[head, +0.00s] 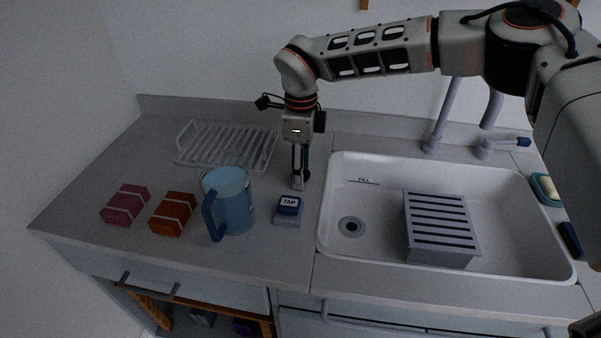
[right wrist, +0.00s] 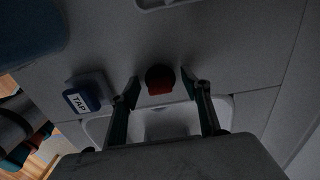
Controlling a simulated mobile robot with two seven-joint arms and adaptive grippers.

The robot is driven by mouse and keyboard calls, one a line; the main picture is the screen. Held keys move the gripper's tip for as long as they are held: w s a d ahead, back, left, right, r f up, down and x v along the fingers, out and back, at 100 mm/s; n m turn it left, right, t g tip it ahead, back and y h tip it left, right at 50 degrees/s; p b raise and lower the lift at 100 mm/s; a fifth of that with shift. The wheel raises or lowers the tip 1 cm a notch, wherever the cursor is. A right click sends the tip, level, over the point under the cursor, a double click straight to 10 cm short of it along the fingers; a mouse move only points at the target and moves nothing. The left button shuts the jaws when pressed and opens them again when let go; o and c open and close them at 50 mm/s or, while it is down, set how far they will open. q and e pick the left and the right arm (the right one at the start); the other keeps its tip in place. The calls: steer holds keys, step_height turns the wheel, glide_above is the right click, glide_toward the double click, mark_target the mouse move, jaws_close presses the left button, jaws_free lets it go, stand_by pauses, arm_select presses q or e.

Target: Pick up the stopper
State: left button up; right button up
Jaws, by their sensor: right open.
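The stopper, a small dark round piece with a red part (right wrist: 160,80), lies on the counter in the right wrist view. It shows between my open fingertips, slightly beyond them. In the head view the stopper (head: 306,174) is a small dark red spot beside and partly behind my fingers. My right gripper (head: 298,186) points down over the counter, left of the sink; in the right wrist view (right wrist: 160,92) its fingers are apart with nothing held. I cannot tell the exact height of the fingertips above the counter. My left gripper is not in view.
A grey block with a blue TAP label (head: 289,207) stands close in front of my right gripper. A blue pitcher (head: 234,200), orange block (head: 173,214), pink block (head: 125,205) and white rack (head: 226,146) are left. The sink (head: 385,270) holds a grey slotted box (head: 440,229).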

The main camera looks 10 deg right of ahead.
steer(key=c, duration=1)
